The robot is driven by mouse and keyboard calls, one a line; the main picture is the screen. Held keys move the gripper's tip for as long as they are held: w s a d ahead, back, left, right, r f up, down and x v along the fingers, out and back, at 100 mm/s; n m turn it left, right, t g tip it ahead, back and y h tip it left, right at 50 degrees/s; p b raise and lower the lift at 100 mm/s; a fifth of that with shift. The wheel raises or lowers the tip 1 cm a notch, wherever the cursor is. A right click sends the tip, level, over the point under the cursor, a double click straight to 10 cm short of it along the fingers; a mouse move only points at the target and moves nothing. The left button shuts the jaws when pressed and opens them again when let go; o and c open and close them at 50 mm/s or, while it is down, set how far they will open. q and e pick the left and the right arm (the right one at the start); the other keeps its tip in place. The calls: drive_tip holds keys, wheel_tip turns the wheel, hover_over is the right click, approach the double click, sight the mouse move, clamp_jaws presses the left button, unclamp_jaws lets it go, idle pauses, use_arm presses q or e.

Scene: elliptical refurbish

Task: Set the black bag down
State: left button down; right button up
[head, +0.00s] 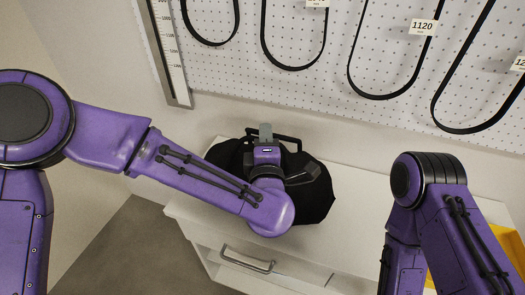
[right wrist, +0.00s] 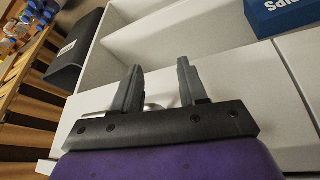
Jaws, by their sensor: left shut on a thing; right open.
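The black bag (head: 318,198) is over the top of the white cabinet (head: 345,250) in the head view. My left gripper (head: 265,133) is shut on the bag at its dark handle (head: 287,138). My left arm and wrist cover the middle of the bag, and I cannot tell whether its underside touches the cabinet top. My right gripper (right wrist: 158,72) is open with nothing between its fingers in the right wrist view. It is not visible in the head view, where only part of the right arm shows.
A pegboard (head: 340,60) with hanging black belts and number tags rises behind the cabinet. A drawer with a metal handle (head: 248,260) is at the cabinet's front. A yellow bin (head: 510,243) is at the right. The right wrist view shows a blue box (right wrist: 283,15) and white compartments (right wrist: 150,40).

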use_arm(q)
drive_tip(key=f, duration=0.1)
drive_tip(key=f+b, duration=0.1)
drive_tip(key=w+a+f+b, duration=0.1)
drive_tip(key=shift+f, duration=0.4)
drive_tip(key=shift+d+f+b, duration=0.1)
drive_tip(key=shift+f+b, duration=0.2)
drive_tip(key=shift+b, duration=0.1)
drive_tip(key=shift+s+r, duration=0.2)
drive_tip(key=shift+s, duration=0.05)
drive_tip(key=shift+f, duration=0.1)
drive_tip(key=c, duration=1.4)
unclamp_jaws()
drive_tip(key=shift+f, duration=0.2)
drive_tip(key=o, duration=0.4)
drive_tip(key=shift+r, duration=0.1)
